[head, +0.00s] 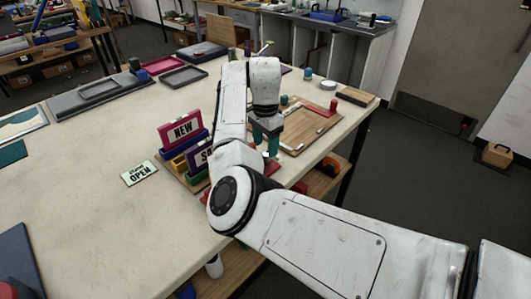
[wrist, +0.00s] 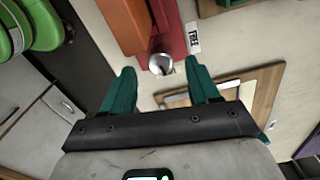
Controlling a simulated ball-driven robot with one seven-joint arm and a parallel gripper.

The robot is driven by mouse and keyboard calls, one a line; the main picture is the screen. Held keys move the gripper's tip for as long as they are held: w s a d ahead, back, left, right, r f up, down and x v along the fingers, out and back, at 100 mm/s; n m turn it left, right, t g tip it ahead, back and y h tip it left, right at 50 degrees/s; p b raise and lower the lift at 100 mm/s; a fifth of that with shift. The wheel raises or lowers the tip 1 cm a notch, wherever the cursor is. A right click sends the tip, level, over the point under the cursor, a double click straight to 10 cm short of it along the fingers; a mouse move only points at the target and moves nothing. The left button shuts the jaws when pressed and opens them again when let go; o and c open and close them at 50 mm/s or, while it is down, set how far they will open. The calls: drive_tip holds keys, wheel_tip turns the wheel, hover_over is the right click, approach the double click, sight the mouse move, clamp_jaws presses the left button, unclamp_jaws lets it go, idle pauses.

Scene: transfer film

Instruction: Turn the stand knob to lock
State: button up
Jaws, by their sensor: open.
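The stand knob (wrist: 160,64) is a small silver round piece at the end of a red part of the stand (wrist: 168,20) in the wrist view. A white label (wrist: 194,37) reading what looks like FREE lies just right of it. My gripper (wrist: 161,73) has two teal fingers, open and empty. The knob shows in the gap between the fingertips, apart from both; I cannot tell how far beyond them it is. In the head view my gripper (head: 265,140) points down beside the sign holder, and my arm hides the knob.
A wooden board (head: 318,120) lies to the right. The table's left middle is clear.

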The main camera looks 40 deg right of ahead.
sight(265, 153)
drive_tip(key=shift+f, duration=2.3)
drive_tip(key=c, duration=1)
